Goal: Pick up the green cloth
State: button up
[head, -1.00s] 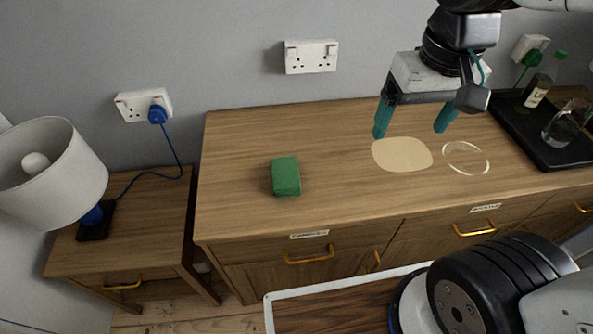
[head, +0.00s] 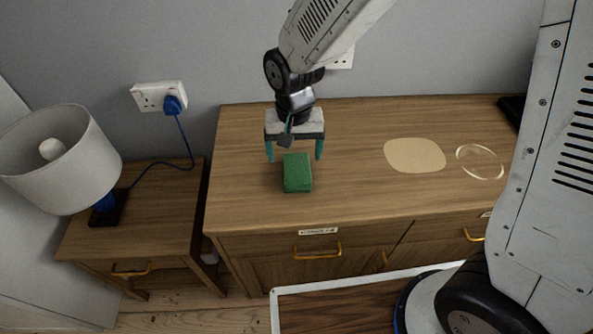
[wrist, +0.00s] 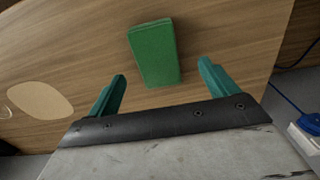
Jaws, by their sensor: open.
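The green cloth (head: 297,173) is a folded, block-like bundle lying on the wooden cabinet top, left of its middle. In the wrist view the cloth (wrist: 154,53) lies ahead of the fingertips, between their lines. My gripper (head: 294,158) is open and empty, with its two teal fingers spread wider than the cloth. It hangs just behind and above the cloth in the head view. In the wrist view my gripper (wrist: 162,68) has a finger to each side of the cloth's near end, apart from it.
A beige flat patch (head: 414,155) and a clear ring-shaped thing (head: 480,162) lie to the right on the cabinet top (head: 350,195). A white lamp (head: 58,160) stands on a lower side table at left. A socket (head: 158,96) with a blue plug is on the wall.

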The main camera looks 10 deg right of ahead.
aim_at(296, 168)
jog(key=f, duration=0.5)
jog(key=shift+w+d+f, duration=0.2)
jog(key=shift+d, duration=0.05)
jog(key=shift+c, duration=0.3)
jog(key=c, duration=1)
jog(key=shift+r, duration=0.1)
